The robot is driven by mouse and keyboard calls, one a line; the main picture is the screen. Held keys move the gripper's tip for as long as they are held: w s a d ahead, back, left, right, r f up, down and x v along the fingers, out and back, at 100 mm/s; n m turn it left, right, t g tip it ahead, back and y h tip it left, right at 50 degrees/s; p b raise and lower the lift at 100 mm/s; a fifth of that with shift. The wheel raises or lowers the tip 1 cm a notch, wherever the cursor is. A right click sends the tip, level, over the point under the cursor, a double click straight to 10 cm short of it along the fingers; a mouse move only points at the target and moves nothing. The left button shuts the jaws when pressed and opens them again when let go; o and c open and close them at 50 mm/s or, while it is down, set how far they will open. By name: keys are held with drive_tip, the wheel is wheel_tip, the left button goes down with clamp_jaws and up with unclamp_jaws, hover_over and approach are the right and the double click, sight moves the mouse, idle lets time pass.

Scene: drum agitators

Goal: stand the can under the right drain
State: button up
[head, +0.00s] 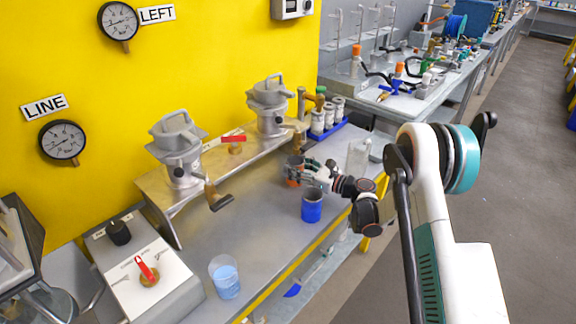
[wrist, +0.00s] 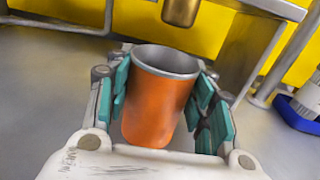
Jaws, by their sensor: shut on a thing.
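My gripper (head: 308,172) is shut on an orange can (head: 293,171) at the back right of the grey bench. In the wrist view the can (wrist: 158,100) is between the green finger pads of my gripper (wrist: 165,110), upright with its open grey rim up. I cannot tell whether its base touches the bench. The brass right drain (wrist: 181,10) shows above and beyond the can's rim, slightly right of its middle. In the head view the right drum (head: 269,105) stands on a metal shelf behind the can. The can's lower part is partly hidden by my gripper.
A blue can (head: 312,207) stands on the bench in front of my gripper. The left drum (head: 178,150) has its own drain (head: 218,198). A beaker of blue liquid (head: 225,277) stands at the front. A blue tray (head: 327,133) of grey cans lies right of the shelf.

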drive_tip(key=shift+s+d+r, duration=0.1)
drive_tip(key=o, duration=1.1)
